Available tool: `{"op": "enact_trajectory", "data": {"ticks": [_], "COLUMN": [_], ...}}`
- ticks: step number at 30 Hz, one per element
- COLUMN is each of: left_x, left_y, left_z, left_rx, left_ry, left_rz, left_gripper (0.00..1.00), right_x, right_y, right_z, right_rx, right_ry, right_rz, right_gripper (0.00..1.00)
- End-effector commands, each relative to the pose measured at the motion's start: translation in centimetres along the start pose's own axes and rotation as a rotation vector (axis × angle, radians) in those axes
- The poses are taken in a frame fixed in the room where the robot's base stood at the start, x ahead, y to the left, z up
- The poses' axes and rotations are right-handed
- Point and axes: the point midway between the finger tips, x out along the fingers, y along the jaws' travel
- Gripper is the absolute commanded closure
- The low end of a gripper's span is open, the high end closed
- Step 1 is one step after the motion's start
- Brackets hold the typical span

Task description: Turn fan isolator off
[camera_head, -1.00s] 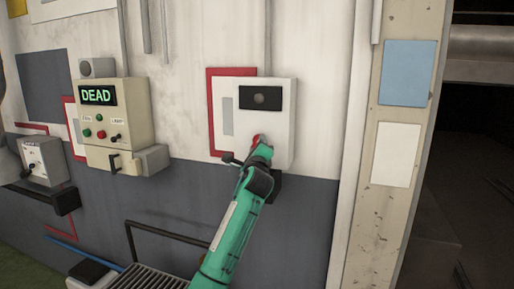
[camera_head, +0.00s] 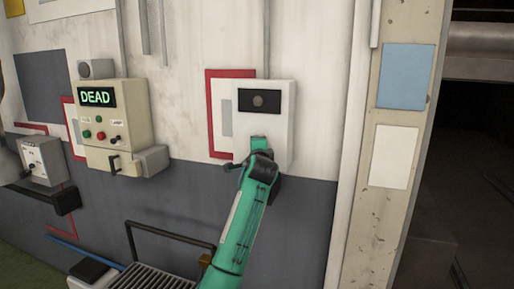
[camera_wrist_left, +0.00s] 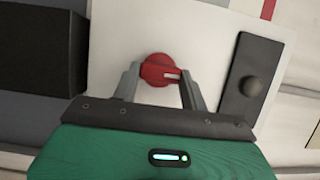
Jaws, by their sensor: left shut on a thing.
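The fan isolator is a white wall box (camera_head: 281,125) with a black panel on its upper front; in the left wrist view its white face (camera_wrist_left: 120,30) fills the middle. Its round red knob (camera_wrist_left: 157,68) carries a pale mark on the right side in the wrist view. My left gripper (camera_wrist_left: 160,82) has one finger on each side of the knob and is shut on it. In the head view my green left arm reaches up to the box, and the gripper (camera_head: 258,146) hides the knob. My right gripper is out of view.
A beige control box (camera_head: 118,112) with a lit "DEAD" display is on the wall to the left. A smaller grey box (camera_head: 43,158) is farther left. A dark rail (camera_head: 165,232) stands low in front. A pillar (camera_head: 375,215) and a dark opening are at right.

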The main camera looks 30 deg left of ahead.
Motion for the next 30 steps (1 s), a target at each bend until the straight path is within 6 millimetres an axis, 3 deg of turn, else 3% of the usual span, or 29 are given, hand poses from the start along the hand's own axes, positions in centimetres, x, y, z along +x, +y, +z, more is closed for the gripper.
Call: {"op": "enact_trajectory", "data": {"ticks": [13, 14, 17, 30], "left_x": [0.01, 0.01, 0.01, -0.95], "left_y": [0.12, 0.12, 0.11, 0.19], "left_z": [0.02, 0.02, 0.01, -0.04], "left_rx": [-0.011, -0.011, -0.011, -0.01], "left_ry": [-0.001, -0.001, 0.0, 0.001], "left_rz": [0.007, 0.007, 0.006, 0.002], "left_gripper": [0.79, 0.54, 0.35, 0.35], "right_x": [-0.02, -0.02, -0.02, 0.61], "right_y": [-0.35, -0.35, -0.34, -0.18], "right_z": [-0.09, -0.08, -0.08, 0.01], "right_rx": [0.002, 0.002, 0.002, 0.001], "right_ry": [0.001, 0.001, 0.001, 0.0], "right_rz": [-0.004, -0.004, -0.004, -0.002], "right_gripper": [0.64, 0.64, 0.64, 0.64]}}
